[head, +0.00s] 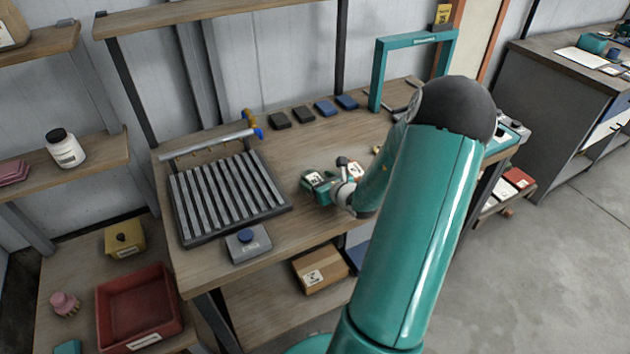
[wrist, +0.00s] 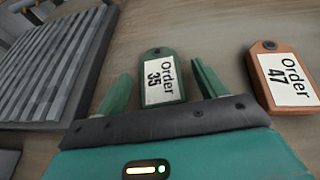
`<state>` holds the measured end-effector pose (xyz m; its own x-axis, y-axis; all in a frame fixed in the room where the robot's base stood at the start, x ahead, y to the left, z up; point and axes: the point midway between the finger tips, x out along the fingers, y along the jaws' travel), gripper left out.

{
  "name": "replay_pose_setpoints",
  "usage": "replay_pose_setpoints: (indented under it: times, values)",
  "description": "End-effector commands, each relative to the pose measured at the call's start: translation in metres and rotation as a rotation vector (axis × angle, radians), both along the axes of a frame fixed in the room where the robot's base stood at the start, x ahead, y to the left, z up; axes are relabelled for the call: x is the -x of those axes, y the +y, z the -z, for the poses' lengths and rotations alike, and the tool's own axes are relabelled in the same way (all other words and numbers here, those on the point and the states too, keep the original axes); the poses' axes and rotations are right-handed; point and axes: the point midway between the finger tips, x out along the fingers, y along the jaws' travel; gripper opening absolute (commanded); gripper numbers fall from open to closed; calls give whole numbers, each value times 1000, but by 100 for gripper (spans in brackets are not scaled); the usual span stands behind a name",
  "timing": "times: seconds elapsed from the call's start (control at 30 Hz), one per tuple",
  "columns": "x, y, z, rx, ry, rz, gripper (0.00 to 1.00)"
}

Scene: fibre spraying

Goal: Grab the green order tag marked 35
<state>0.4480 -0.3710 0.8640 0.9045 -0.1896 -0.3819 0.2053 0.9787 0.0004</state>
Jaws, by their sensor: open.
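The green order tag (wrist: 162,78) lies on the wooden bench top in the wrist view, with a white label reading "Order 35". My gripper (wrist: 160,85) is open, its two green fingers on either side of the tag with gaps showing. I cannot tell how far above the bench the fingertips are. In the head view my gripper (head: 318,184) is low over the bench, right of the slatted rack, and the green tag cannot be clearly told apart from it there.
An orange tag marked "Order 47" (wrist: 283,75) lies right of my gripper. The slatted rack (head: 226,195) is to the left. A grey box with a blue knob (head: 248,244) stands at the front edge. Dark and blue blocks (head: 302,114) lie at the back, beside a teal frame (head: 378,70).

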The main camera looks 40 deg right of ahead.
Motion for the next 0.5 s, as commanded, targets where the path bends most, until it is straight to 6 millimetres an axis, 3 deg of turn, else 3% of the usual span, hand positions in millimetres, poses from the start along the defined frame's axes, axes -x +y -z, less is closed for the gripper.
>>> replay_pose_setpoints:
  times: [0.23, 0.4, 0.5]
  values:
    - [-2, -1, 1, 1, 0, 0, 71]
    - [-2, -1, 1, 1, 0, 0, 38]
    - [-2, -1, 1, 1, 0, 0, 23]
